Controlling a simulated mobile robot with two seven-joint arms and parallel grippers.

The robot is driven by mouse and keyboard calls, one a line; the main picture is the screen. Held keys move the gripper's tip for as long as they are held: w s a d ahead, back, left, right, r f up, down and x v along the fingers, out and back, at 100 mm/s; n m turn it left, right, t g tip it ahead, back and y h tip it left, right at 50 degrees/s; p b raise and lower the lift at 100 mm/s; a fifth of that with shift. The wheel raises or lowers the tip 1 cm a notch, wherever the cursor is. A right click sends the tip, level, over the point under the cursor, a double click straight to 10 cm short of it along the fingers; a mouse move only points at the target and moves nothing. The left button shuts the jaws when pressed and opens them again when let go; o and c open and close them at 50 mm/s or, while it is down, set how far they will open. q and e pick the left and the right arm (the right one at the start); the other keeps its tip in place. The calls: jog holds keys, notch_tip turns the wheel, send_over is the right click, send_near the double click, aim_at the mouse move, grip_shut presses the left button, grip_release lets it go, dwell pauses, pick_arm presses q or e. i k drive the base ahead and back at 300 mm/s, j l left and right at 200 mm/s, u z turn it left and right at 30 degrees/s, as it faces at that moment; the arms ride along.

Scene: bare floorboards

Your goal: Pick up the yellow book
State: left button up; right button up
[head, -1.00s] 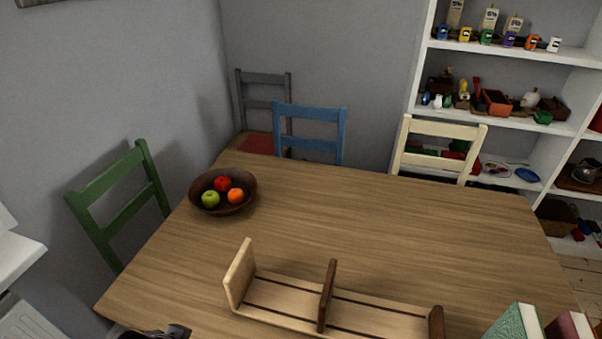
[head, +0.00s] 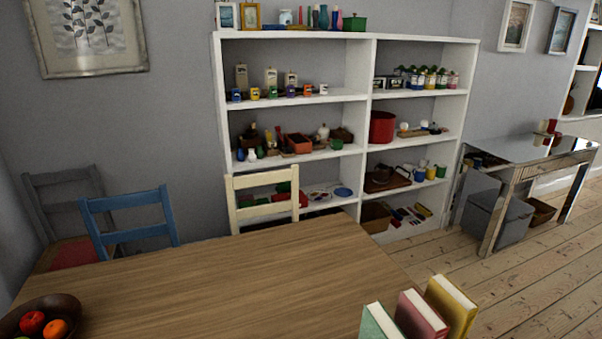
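The yellow book (head: 451,306) stands upright near the right edge of the table, at the bottom of the head view. It is at the right end of a short row, beside a pink-red book (head: 421,314) and a green book (head: 380,322). The lower parts of the books are cut off by the frame. Neither of my grippers shows in the head view now.
A white shelf unit (head: 368,130) stands beyond. Open floorboards (head: 500,270) lie to the right.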

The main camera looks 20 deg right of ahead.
aim_at(457, 307)
jog(key=z, duration=1.65)
jog(key=i+l, duration=0.15)
jog(key=l, duration=0.2)
jog(key=i+l, duration=0.1)
jog(key=l, duration=0.2)
jog(key=i+l, duration=0.15)
jog(key=l, duration=0.2)
jog(key=i+l+u, duration=0.1)
jog(key=l, duration=0.25)
jog(key=i+l, duration=0.1)
jog(key=l, duration=0.2)
